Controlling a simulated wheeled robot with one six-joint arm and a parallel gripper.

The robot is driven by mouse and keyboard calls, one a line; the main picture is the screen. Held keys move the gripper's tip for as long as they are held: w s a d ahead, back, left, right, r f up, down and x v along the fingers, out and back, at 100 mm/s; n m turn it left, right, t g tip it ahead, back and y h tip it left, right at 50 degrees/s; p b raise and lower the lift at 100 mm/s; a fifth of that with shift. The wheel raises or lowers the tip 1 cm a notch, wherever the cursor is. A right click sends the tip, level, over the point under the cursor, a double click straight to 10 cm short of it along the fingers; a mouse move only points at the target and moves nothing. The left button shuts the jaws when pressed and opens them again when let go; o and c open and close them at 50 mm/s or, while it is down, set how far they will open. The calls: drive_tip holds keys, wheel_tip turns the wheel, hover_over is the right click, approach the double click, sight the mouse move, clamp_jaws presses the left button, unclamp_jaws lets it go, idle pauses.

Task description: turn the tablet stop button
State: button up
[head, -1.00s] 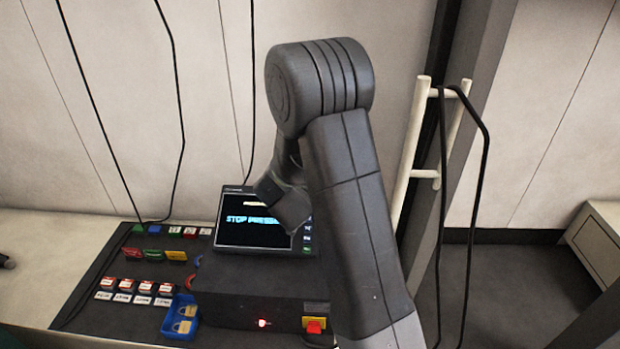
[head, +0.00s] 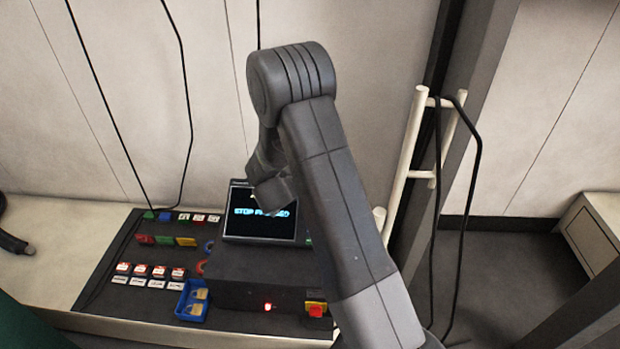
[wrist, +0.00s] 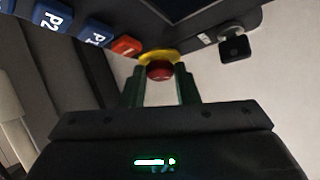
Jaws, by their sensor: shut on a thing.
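The tablet (head: 258,228) stands on the dark bench board in the head view. Its screen shows "STOP PRESSED" in blue, partly covered by my arm. The stop button (wrist: 159,70) is a red knob on a yellow ring at the tablet's edge in the wrist view. My gripper (wrist: 160,84) has its two green fingers on either side of the knob and is shut on it. In the head view my arm hides the button and the fingers.
Blue keys P1 and P2 (wrist: 54,17) and an orange-red key (wrist: 126,46) lie beside the button. A blue tray with padlocks (head: 193,300), tag rows and a red button on yellow (head: 316,309) are on the bench. A white rack (head: 408,160) with cables stands right.

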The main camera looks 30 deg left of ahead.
drive_tip(key=shift+f, duration=0.1)
drive_tip(key=o, duration=1)
drive_tip(key=shift+s, duration=0.15)
drive_tip(key=p+v, duration=0.1)
drive_tip(key=v, duration=1.2)
drive_tip(key=shift+s+r+p, duration=0.2)
drive_tip(key=shift+s+p, duration=0.05)
drive_tip(key=shift+p, duration=0.15)
drive_tip(key=shift+w, duration=0.1)
drive_tip(key=b+x, duration=0.2)
drive_tip(key=x, duration=1.1)
drive_tip(key=shift+w+f, duration=0.2)
drive_tip(key=shift+w, duration=0.15)
